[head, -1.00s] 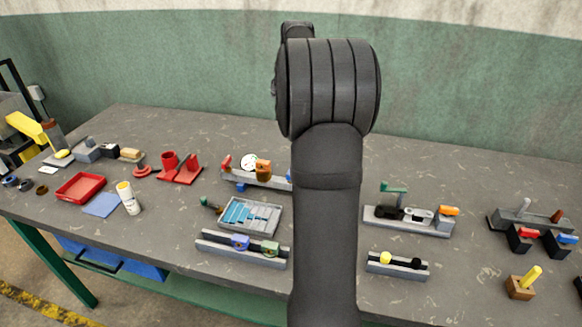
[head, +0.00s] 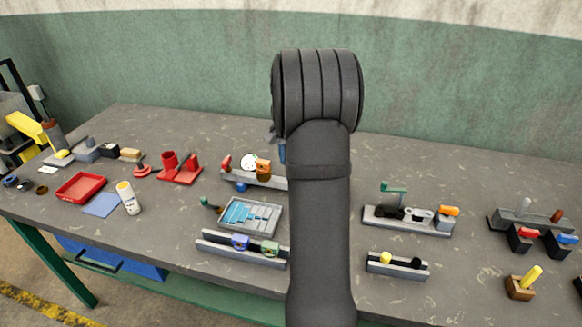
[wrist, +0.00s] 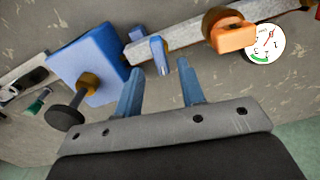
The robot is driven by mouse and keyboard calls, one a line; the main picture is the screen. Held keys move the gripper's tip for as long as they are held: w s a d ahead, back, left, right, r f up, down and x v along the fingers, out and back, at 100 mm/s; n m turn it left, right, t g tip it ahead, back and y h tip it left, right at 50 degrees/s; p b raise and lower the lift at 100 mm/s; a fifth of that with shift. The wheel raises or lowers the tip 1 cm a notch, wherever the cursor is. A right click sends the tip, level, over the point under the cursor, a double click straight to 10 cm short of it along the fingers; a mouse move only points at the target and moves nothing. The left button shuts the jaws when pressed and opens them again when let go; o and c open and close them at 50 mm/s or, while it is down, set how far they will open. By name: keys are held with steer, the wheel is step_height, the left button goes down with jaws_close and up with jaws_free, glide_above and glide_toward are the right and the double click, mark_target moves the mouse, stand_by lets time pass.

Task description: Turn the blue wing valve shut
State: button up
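The blue wing valve (wrist: 158,54) sits on a pale metal bar (wrist: 180,32) in the wrist view, its wing standing out toward my gripper. My gripper (wrist: 161,68) is open, with one blue-grey finger to each side of the wing. The fingertips look close to it, with gaps left on both sides, and I cannot tell whether they reach past it. An orange handle (wrist: 233,37) on a brass-coloured fitting sits farther along the bar. In the head view part of my gripper (head: 281,151) shows at the arm's left edge, and my arm hides the wing valve.
A blue block (wrist: 88,62) with a black knob (wrist: 64,117) stands close to one finger. A round gauge (wrist: 265,43) is beyond the orange handle. In the head view, a grey tray (head: 250,218) and a rail with coloured parts (head: 240,250) lie nearer the front.

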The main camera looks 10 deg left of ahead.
steer(key=shift+f, duration=1.75)
jaws_close()
steer(key=shift+n, duration=0.8)
jaws_free()
step_height(320, 180, up, 17)
steer(key=shift+r, duration=0.2)
